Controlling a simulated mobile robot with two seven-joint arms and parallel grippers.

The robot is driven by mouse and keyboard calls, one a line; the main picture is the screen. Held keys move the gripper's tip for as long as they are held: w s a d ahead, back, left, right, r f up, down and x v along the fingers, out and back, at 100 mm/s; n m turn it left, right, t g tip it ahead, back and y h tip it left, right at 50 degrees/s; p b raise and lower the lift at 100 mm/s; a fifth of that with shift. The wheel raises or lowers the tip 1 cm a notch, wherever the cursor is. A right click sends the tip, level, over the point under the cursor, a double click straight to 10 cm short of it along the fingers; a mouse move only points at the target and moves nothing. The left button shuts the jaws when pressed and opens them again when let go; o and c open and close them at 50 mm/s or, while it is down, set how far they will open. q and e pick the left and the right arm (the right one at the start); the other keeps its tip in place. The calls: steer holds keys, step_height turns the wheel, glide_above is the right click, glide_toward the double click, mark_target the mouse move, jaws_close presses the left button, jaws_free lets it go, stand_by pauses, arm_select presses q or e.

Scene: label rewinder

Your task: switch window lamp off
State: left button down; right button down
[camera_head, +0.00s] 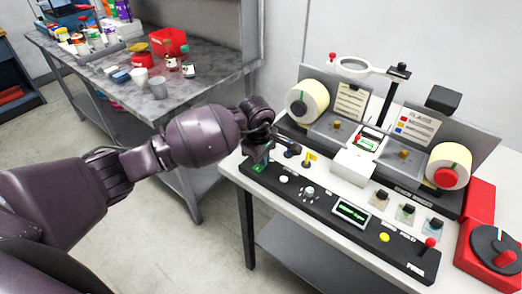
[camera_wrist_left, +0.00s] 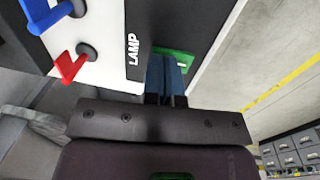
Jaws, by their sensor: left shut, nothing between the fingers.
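My left gripper (camera_head: 258,158) is shut and empty, pointing down at the left end of the black control panel (camera_head: 318,212). A green switch (camera_head: 259,168) shows just under its fingertips. In the left wrist view the shut fingers (camera_wrist_left: 166,82) stand over the green switch (camera_wrist_left: 176,54), beside the printed word LAMP (camera_wrist_left: 132,57). The fingers hide part of the switch, and I cannot tell whether they touch it or which way it is set. A small window (camera_head: 368,144) with a green glow is in the white housing at the machine's middle. My right gripper is not in view.
Knobs and a green display (camera_head: 352,211) line the panel. A yellow flag-like piece (camera_head: 310,158) stands close right of my gripper. Label rolls (camera_head: 308,99) and a magnifier (camera_head: 354,66) rise behind. A cluttered metal table (camera_head: 195,92) is at the left. Red and blue hooks (camera_wrist_left: 68,66) show in the wrist view.

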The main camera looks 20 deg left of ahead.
arm_select(q)
steer(key=shift+f, duration=0.1)
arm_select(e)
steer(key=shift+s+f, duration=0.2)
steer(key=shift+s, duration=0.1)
